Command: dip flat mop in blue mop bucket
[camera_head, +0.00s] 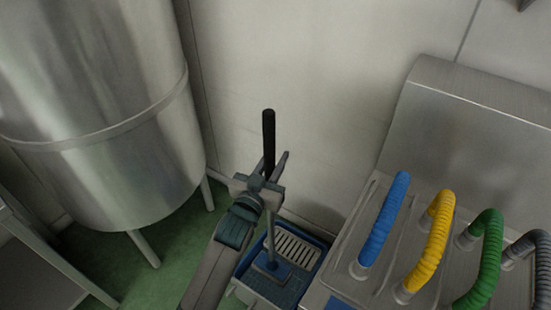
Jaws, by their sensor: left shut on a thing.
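The flat mop (268,140) stands nearly upright, with a black grip at the top and a grey pole below. My left gripper (262,186) is shut on its handle just below the black grip. The blue mop bucket (317,265) is on the floor below the gripper, with a pale slatted grate at its back. The mop's blue head shows at the pole's foot, within the bucket's outline at the front left. I cannot tell how deep it sits. My left arm hides part of the bucket's left side. My right gripper is out of view.
A large steel tank (100,100) on legs stands at the left. A steel unit (455,125) with blue, yellow, green and grey hoses stands close at the bucket's right. A pale wall (310,90) is behind. Green floor (180,245) is clear between tank and bucket.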

